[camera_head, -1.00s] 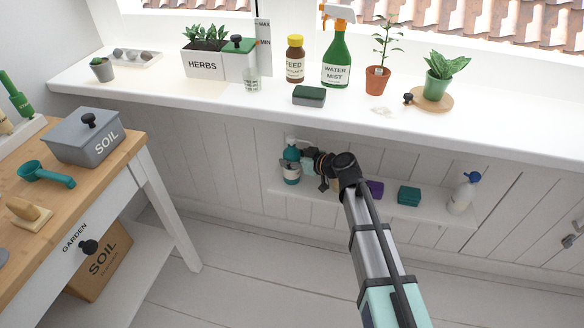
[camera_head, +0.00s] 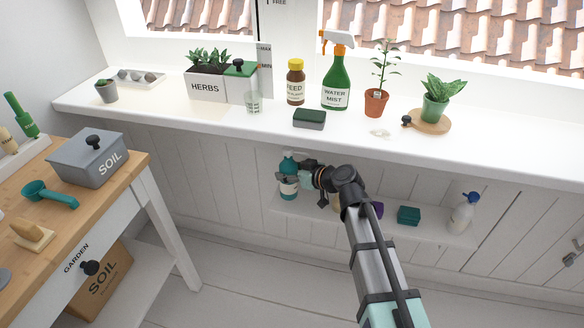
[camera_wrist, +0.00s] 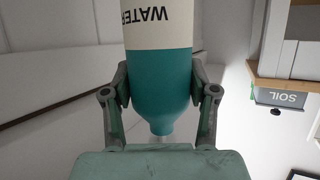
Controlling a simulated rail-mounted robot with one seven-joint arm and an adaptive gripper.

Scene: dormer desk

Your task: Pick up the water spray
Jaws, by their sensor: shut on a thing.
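The green spray bottle (camera_head: 335,83) labelled WATER MIST, with an orange and white trigger head, stands upright on the windowsill, apart from my gripper. My gripper (camera_head: 303,177) is below the sill, at the left end of the low shelf. It is shut on a teal bottle (camera_head: 288,181) with a pale label band. In the wrist view the teal bottle (camera_wrist: 162,90) sits between both fingers, its label reading WATER upside down and its narrow neck toward the palm. I cannot tell whether its base touches the shelf.
The low shelf (camera_head: 430,228) also holds a teal block (camera_head: 408,215) and a white bottle with a blue top (camera_head: 464,212). The windowsill (camera_head: 470,150) overhangs it, carrying a brown FEED bottle (camera_head: 296,84), a sponge (camera_head: 309,118) and pots. A wooden bench (camera_head: 95,205) stands left.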

